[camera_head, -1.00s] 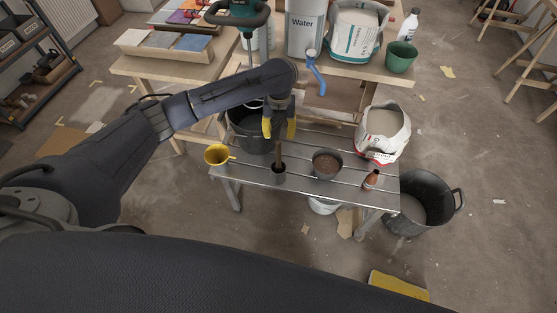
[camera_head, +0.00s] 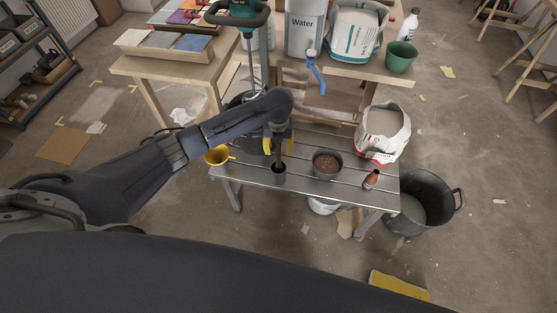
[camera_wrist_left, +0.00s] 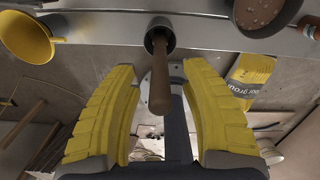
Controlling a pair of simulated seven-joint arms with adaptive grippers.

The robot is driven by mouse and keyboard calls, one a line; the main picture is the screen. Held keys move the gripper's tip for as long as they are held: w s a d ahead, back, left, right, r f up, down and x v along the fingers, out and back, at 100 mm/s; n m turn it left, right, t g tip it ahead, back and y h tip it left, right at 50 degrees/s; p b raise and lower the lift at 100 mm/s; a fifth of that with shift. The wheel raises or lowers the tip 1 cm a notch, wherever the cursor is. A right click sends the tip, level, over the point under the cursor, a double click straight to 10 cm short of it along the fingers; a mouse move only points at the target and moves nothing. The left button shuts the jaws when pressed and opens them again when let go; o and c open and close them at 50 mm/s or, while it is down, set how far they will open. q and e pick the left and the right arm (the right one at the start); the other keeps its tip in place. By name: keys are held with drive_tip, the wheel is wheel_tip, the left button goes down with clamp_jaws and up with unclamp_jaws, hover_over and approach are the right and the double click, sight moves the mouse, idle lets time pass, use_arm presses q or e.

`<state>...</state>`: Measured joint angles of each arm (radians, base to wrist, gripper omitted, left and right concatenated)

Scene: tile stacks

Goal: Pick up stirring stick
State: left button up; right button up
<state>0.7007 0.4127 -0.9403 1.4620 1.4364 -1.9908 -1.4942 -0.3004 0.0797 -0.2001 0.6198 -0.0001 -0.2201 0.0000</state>
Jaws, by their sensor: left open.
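The brown stirring stick (camera_head: 279,150) stands upright in a small dark cup (camera_head: 279,172) on the low grey bench. My left gripper (camera_head: 279,146) is open, with its yellow fingers close around the stick's upper end. In the left wrist view the stick (camera_wrist_left: 160,80) points into the gap between the open yellow fingers (camera_wrist_left: 160,105), apart from both, and its lower end sits in the cup (camera_wrist_left: 159,33). My right gripper is not in view.
On the bench (camera_head: 300,186), a yellow cup (camera_head: 217,155) stands left, a bowl of brown material (camera_head: 327,163) right, and a small red-brown bottle (camera_head: 371,179) further right. A white bag (camera_head: 384,130) and black bucket (camera_head: 420,203) are at the right. A black bucket behind is mostly hidden.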

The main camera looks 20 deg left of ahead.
use_arm(q)
drive_tip(key=shift+f, duration=0.3)
drive_tip(key=shift+c, duration=0.3)
clamp_jaws()
